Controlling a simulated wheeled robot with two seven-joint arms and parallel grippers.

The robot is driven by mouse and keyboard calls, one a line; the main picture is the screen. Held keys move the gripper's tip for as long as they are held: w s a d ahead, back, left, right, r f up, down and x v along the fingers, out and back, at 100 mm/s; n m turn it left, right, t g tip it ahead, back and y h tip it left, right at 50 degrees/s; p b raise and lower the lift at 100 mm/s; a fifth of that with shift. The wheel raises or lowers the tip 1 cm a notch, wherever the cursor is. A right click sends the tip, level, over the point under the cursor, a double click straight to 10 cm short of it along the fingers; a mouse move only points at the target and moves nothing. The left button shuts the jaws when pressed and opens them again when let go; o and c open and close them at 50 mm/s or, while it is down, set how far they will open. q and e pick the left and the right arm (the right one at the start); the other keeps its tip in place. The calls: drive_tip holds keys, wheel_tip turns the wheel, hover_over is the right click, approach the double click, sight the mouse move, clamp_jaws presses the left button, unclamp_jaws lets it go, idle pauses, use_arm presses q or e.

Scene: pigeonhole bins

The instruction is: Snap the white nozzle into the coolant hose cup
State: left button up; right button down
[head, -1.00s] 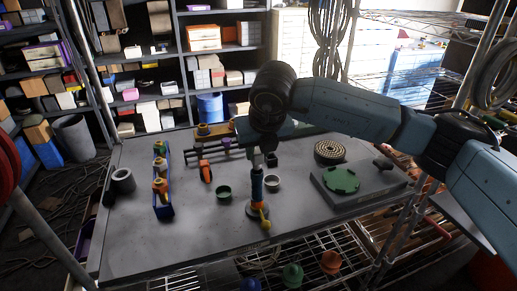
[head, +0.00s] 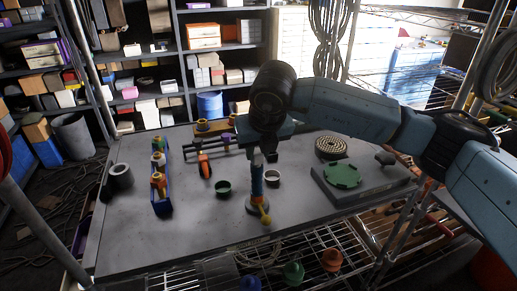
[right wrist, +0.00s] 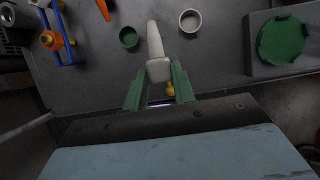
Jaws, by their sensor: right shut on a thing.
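My right gripper (head: 257,149) is shut on the white nozzle (right wrist: 155,42), which shows as a pale tapered piece between the green fingers (right wrist: 160,87) in the right wrist view. In the head view the nozzle is a small pale piece under the gripper (head: 257,160). A yellow knob (head: 265,218) sits at the base's front. I cannot tell whether nozzle and hose cup touch; the wrist view hides the cup. My left gripper is not in view.
A green cup (head: 223,188) and a pale cup (head: 273,178) flank the hose. A blue rack (head: 162,205) with orange parts stands left, beside a grey ring (head: 121,176). A grey block with a green disc (head: 342,175) is at right. The front left of the table is clear.

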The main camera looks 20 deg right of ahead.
drive_tip(key=shift+f, duration=0.25)
drive_tip(key=c, duration=1.1)
unclamp_jaws()
drive_tip(key=shift+o, duration=0.2)
drive_tip(key=shift+r, duration=0.1)
drive_tip(key=shift+p+v, duration=0.7)
drive_tip(key=shift+v, duration=1.75)
